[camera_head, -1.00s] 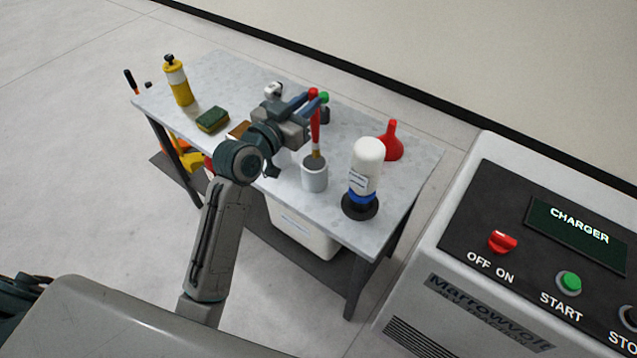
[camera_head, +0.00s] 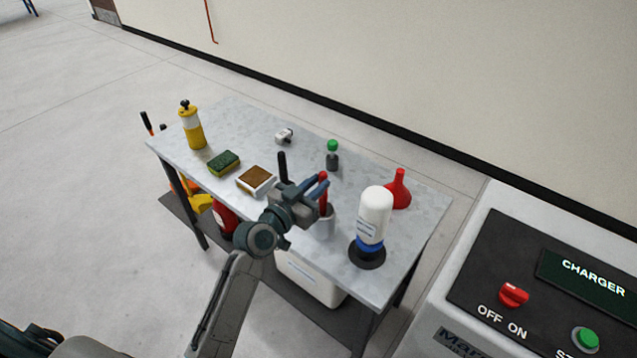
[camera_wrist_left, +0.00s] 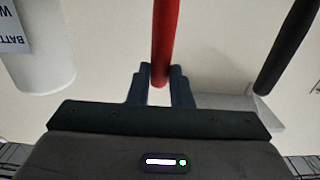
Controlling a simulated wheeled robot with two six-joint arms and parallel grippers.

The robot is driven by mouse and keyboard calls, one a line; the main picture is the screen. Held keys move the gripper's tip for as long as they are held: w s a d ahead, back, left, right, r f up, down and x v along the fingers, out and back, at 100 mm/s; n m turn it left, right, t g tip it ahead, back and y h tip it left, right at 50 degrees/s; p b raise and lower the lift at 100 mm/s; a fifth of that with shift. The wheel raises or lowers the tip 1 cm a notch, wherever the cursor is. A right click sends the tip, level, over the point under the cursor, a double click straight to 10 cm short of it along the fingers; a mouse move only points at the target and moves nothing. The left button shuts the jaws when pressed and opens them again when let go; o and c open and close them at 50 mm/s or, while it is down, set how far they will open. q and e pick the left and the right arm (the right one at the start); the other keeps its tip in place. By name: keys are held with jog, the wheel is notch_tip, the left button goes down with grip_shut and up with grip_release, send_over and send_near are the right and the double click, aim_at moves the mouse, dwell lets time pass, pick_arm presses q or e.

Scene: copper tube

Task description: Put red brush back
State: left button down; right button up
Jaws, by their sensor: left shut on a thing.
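The red brush (camera_head: 323,179) stands about upright, its red handle between the fingers of my left gripper (camera_head: 319,190). The left wrist view shows the red handle (camera_wrist_left: 165,40) between the two blue-grey fingers (camera_wrist_left: 161,84). The white cup (camera_head: 326,223) is directly under the gripper, and the brush's lower part appears to be inside it; the bristles are hidden. My right gripper is not in view.
A white bottle (camera_head: 375,218) on a dark round base stands right of the cup, with a red funnel (camera_head: 399,190) behind it. A black handle (camera_head: 283,168) rises behind my gripper. A brown-topped tray (camera_head: 256,180), sponge (camera_head: 223,162) and yellow bottle (camera_head: 191,128) are left.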

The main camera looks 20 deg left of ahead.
pick_arm(q)
jog(key=shift+f, duration=0.1)
jog(key=c, duration=1.8)
grip_release()
jog(key=shift+f, duration=0.1)
jog(key=o, duration=0.4)
jog(key=shift+o, duration=0.4)
